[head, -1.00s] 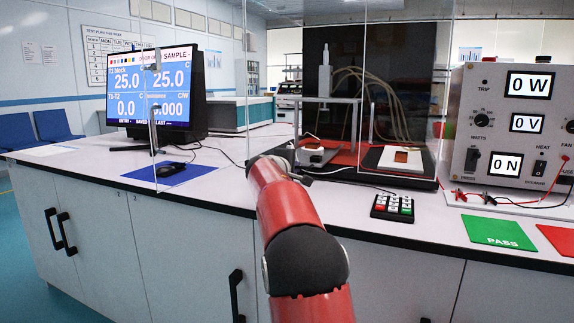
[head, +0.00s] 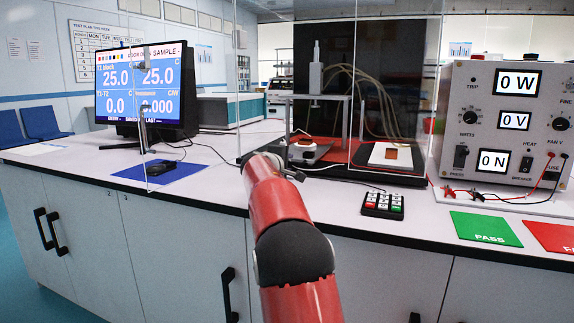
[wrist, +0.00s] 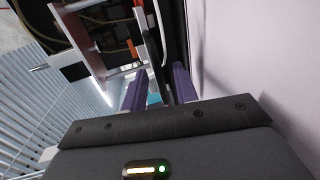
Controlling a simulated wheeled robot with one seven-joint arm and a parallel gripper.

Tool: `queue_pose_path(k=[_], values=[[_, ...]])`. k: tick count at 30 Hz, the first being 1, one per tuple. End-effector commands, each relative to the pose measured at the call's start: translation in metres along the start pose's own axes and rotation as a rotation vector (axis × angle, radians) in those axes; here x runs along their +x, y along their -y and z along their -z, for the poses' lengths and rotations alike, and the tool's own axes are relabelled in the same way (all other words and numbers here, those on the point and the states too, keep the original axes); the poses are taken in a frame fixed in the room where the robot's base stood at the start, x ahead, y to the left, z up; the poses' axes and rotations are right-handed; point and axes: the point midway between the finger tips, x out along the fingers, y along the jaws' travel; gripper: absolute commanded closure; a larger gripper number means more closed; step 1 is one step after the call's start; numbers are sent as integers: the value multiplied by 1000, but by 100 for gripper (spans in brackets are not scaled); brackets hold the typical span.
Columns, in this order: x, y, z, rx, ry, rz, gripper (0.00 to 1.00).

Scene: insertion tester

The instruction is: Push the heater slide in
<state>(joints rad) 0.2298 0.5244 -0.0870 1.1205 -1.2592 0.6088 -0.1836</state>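A white plate with a copper pad (head: 377,154) lies on the dark base of the test rig, at its right. A smaller white block with a copper-coloured top (head: 308,150) sits left of it, near the grey press stand (head: 347,120). I cannot tell for sure which is the heater slide. My gripper (head: 288,168) is at the front left of the rig, small and partly hidden by my red arm. In the wrist view its two purple fingers (wrist: 157,90) stand apart, with a dark bar showing between or beyond them. No held thing is clear.
Clear guard panels (head: 395,80) stand around the rig; one at the left has a handle (head: 143,100). The monitor (head: 140,85) reads DOOR OPEN. A keypad (head: 383,204), a green PASS card (head: 486,229) and the power unit (head: 505,120) are to the right.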

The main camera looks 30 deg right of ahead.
Motion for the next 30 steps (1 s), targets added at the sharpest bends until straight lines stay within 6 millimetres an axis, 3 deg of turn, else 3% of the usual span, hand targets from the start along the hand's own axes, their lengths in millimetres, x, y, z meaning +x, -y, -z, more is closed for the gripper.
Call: queue_pose_path(k=[5, 12, 18, 28, 30], values=[[-10, 0, 1, 0, -2, -1, 71], [-51, 2, 1, 0, -3, -1, 71], [-74, 1, 1, 1, -2, -1, 71], [-78, 0, 0, 0, 0, 0, 71], [-78, 0, 0, -5, 0, 1, 80]])
